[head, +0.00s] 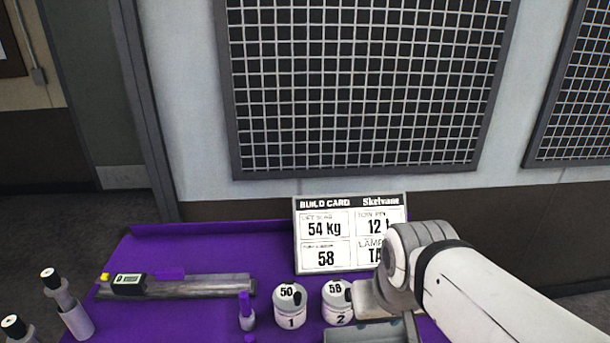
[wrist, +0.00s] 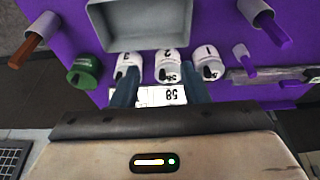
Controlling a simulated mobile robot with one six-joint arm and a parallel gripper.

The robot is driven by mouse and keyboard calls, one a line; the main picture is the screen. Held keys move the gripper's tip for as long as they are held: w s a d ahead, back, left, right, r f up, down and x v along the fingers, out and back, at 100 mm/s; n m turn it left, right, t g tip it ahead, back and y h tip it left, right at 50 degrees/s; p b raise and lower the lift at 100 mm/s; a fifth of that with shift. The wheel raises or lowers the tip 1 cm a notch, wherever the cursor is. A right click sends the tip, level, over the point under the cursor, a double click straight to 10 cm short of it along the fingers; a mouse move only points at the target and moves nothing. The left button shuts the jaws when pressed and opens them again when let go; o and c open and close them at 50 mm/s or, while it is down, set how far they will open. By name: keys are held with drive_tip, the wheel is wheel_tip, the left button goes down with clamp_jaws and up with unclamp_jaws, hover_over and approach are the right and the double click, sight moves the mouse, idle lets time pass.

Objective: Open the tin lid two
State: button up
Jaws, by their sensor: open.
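Tin 2 (head: 337,303) is a white tin with a big 2 on its side and a lid marked 58 with a dark knob. It stands upright on the purple bench, just right of tin 1 (head: 290,305), whose lid is marked 50. In the wrist view tin 2 (wrist: 168,66) stands between tin 3 (wrist: 128,64) and tin 1 (wrist: 207,64). My gripper (wrist: 160,78) is open, its two blue fingers spread on either side of the line to tin 2, with nothing visibly held. In the head view my arm hides the fingers and tin 3.
A build card (head: 323,255) stands behind the tins. A grey tray (wrist: 140,38) lies beside them, and a dark green tin (wrist: 85,71) is past tin 3.

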drive_tip(key=w+f+n+g+b, duration=0.2)
drive_tip(key=w+f+b, duration=0.3)
drive_tip(key=w, duration=0.5)
drive_tip(key=n+g+b, duration=0.1)
drive_tip(key=b, duration=0.4)
approach(340, 289)
drive_tip(key=s, duration=0.1)
drive_tip(key=s+d+r, duration=0.1)
drive_tip(key=s, duration=0.1)
drive_tip(key=shift+s+d, duration=0.1)
drive_tip(key=shift+d, duration=0.1)
drive_tip(key=shift+f, duration=3.85)
drive_tip(key=shift+c, duration=0.5)
clamp_jaws()
